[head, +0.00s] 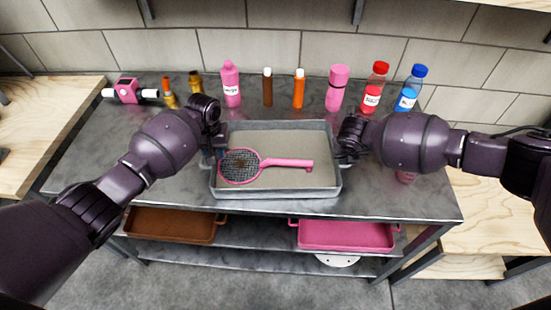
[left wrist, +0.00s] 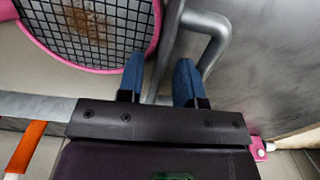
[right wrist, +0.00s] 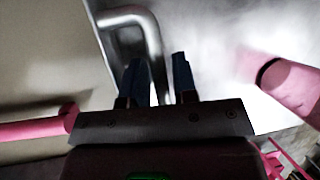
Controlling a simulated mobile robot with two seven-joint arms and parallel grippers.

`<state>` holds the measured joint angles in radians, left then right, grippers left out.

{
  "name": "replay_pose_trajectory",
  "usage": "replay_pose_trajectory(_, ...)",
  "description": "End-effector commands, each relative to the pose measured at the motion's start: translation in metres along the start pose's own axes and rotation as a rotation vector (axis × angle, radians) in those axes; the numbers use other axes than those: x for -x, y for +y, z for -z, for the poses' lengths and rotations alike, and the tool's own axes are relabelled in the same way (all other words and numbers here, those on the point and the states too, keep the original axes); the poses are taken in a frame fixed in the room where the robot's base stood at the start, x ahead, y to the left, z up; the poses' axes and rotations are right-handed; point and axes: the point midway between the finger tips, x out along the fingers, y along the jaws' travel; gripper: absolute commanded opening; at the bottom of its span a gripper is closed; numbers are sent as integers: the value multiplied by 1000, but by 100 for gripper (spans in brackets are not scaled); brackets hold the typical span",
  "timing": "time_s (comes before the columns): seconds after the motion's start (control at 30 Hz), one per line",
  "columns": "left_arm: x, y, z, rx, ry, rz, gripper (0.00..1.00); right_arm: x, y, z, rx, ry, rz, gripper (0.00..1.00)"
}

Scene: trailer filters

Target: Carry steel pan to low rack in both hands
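The steel pan (head: 325,188) sits flat on the grey metal table. A pink-rimmed mesh strainer (head: 241,166) with a pink handle lies in it. My left gripper (head: 214,148) is at the pan's left side; in the left wrist view its blue fingers (left wrist: 160,75) stand apart beside the rim and the bent handle (left wrist: 217,38). My right gripper (head: 342,150) is at the pan's right side; in the right wrist view the handle tube (right wrist: 146,22) runs between its fingers (right wrist: 159,72). Whether they press on it is unclear. The low rack (head: 260,232) is under the table.
Several bottles stand behind the pan, including pink (head: 231,85), red (head: 374,88) and blue (head: 411,88) ones. A brown tray (head: 170,226) and a pink tray (head: 345,235) occupy the rack, with a gap between them. Wooden tables flank both sides.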

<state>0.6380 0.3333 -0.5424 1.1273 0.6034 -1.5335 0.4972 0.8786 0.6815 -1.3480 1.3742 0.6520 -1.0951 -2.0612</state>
Motion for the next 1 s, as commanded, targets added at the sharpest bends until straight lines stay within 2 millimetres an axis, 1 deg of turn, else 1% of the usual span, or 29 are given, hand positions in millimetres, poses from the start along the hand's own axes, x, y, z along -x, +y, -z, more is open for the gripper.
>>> replay_pose_trajectory(0.13,-4,0,0,0,1,0,33,-4,0,0,0,0,0,26)
replay_pose_trajectory(0.37,-4,0,0,0,0,0,33,-4,0,0,0,0,0,26)
replay_pose_trajectory(0.4,-4,0,0,0,0,0,31,-4,0,0,0,0,0,25)
replay_pose_trajectory(0.57,-4,0,0,0,0,0,7,-4,0,0,0,0,0,0)
replay_pose_trajectory(0.6,-4,0,0,0,0,0,1,-4,0,0,0,0,0,0)
replay_pose_trajectory(1.0,-4,0,0,1,0,0,0,-4,0,0,0,0,0,0)
